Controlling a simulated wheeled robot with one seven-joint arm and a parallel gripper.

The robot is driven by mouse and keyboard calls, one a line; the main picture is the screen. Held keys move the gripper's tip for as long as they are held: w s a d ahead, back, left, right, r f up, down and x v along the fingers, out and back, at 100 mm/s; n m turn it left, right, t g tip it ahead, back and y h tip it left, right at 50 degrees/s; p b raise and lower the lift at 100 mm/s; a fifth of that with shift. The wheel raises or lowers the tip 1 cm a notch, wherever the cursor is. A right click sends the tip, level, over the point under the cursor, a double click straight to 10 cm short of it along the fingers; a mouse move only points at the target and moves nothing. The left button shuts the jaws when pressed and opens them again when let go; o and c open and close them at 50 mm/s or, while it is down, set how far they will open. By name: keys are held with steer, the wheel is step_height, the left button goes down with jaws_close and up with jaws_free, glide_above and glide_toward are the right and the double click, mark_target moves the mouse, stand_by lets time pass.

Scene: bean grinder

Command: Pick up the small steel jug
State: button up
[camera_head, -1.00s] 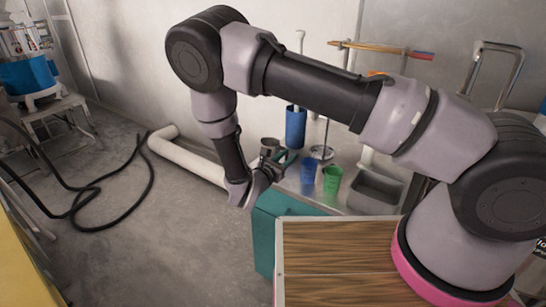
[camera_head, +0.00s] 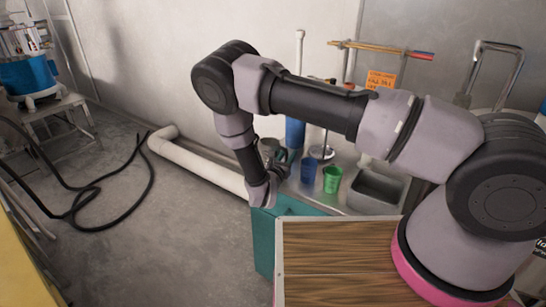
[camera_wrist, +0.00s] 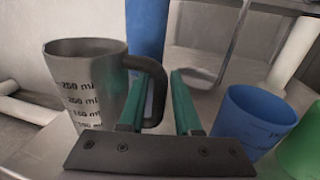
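The small steel jug (camera_wrist: 90,95) stands upright at the left of the wrist view, with dark ml marks on its side and a dark handle (camera_wrist: 157,88) on its right. In the head view the jug (camera_head: 268,146) is small and partly hidden by my gripper (camera_head: 282,167). In the wrist view my gripper (camera_wrist: 160,80) is open, with two green fingers apart. The handle shows between the fingers; I cannot tell whether either finger touches it.
A blue cup (camera_wrist: 252,118) stands close to the right finger, with a green cup (camera_head: 332,179) beyond it. A tall blue container (camera_head: 295,132) stands behind the jug. A grey basin (camera_head: 376,188) is to the right. A teal cabinet (camera_head: 263,245) is below.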

steer(key=shift+w+d, duration=0.2)
steer(key=shift+w, duration=0.3)
jaws_close()
stand_by(1.1)
